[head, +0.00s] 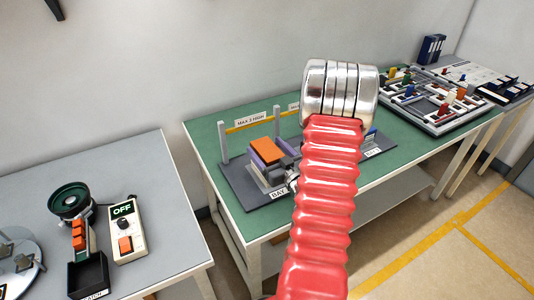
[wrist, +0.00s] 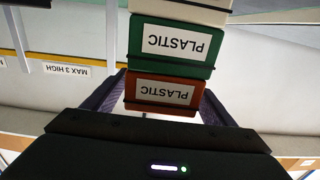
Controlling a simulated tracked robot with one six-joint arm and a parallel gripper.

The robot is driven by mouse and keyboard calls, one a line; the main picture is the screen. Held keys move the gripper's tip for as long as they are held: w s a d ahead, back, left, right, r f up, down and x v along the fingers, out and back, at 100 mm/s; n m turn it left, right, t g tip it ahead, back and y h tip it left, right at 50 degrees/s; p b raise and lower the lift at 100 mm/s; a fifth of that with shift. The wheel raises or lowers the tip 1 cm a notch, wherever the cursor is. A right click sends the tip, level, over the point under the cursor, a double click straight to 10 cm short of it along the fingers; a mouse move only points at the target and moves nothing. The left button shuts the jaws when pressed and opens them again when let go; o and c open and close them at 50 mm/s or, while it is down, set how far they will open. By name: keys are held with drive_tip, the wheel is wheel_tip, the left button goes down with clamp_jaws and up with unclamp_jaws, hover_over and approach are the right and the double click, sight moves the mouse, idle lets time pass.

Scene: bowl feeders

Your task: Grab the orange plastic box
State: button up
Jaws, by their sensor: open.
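The orange plastic box (wrist: 163,93) shows in the wrist view with an upside-down white PLASTIC label. Its orange top (head: 262,147) shows in the head view over the dark bay base on the green table. A green box (wrist: 172,43), also labelled PLASTIC, adjoins it above in the wrist picture, with a whitish box (wrist: 185,10) beyond. My gripper (wrist: 164,86) is open, its dark purple fingers on the left and right of the orange box. I cannot tell whether they touch it. My red arm sleeve hides part of the bay in the head view.
Grey posts (head: 223,141) with a yellow bar and a MAX 3 HIGH sign (head: 250,119) stand behind the bay. A grey table (head: 120,182) at left holds a feeder and a switch box (head: 128,229) reading OFF. A parts tray (head: 438,103) lies at the far right.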

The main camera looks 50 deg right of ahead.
sight(267, 149)
drive_tip(key=shift+c, duration=0.5)
drive_tip(key=c, duration=1.2)
drive_tip(key=shift+r, duration=0.1)
drive_tip(key=shift+r, duration=4.95)
